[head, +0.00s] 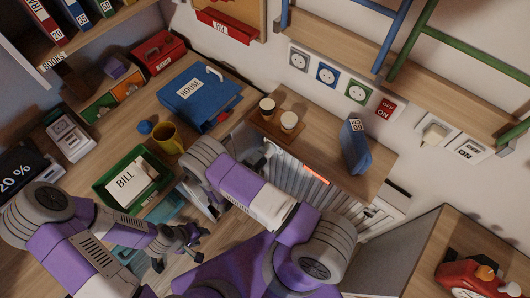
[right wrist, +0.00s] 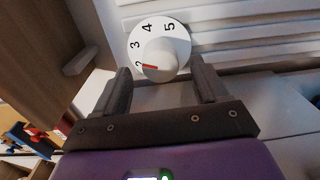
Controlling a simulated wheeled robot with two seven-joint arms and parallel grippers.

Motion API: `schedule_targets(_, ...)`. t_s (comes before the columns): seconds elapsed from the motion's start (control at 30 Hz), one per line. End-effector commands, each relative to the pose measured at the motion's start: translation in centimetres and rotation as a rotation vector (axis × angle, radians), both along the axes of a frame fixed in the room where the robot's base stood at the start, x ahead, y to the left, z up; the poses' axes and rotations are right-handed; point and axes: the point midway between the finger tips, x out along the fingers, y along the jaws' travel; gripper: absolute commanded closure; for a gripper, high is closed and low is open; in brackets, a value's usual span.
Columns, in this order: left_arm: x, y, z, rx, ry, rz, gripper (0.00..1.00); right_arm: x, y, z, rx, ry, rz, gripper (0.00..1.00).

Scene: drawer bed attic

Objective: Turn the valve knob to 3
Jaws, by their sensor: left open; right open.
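The valve knob (right wrist: 160,52) is a white round dial with black numbers 3, 4 and 5 visible and another digit, probably 2, partly hidden. Its red mark points to the left, at that lower digit below 3. My right gripper (right wrist: 163,82) is open in the right wrist view. Its two dark fingers are spread below and to either side of the knob, with the knob ahead of the gap. Contact cannot be told. In the head view the knob is not visible. My left gripper (head: 180,245) is open and empty near the desk's lower part.
A white radiator (head: 330,194) is below a wooden shelf holding cups and a blue object (head: 354,147). The desk holds a green tray (head: 108,179), a yellow mug (head: 167,138) and a blue folder (head: 195,92). A wooden panel is left of the knob in the wrist view.

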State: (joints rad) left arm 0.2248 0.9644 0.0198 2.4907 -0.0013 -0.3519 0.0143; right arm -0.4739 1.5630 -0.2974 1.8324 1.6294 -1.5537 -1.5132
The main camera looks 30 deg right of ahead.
Motion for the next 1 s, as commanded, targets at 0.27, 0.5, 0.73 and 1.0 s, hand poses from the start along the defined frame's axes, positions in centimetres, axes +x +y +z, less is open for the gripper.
schedule_targets(0.27,0.0,0.0,0.8,0.0,0.0,0.0,0.57,-1.4,3.6,0.1,0.0,0.001,0.002,0.27)
schedule_targets(0.5,0.0,0.0,0.8,0.0,0.0,0.0,0.57,-1.7,4.0,0.1,0.0,0.001,0.0,0.27)
schedule_targets(0.73,0.0,0.0,0.8,0.0,0.0,0.0,0.57,-1.6,4.0,0.1,0.0,0.001,0.0,0.27)
schedule_targets(1.0,0.0,0.0,0.8,0.0,0.0,0.0,0.57,-1.7,3.9,0.1,0.001,0.001,0.0,0.27)
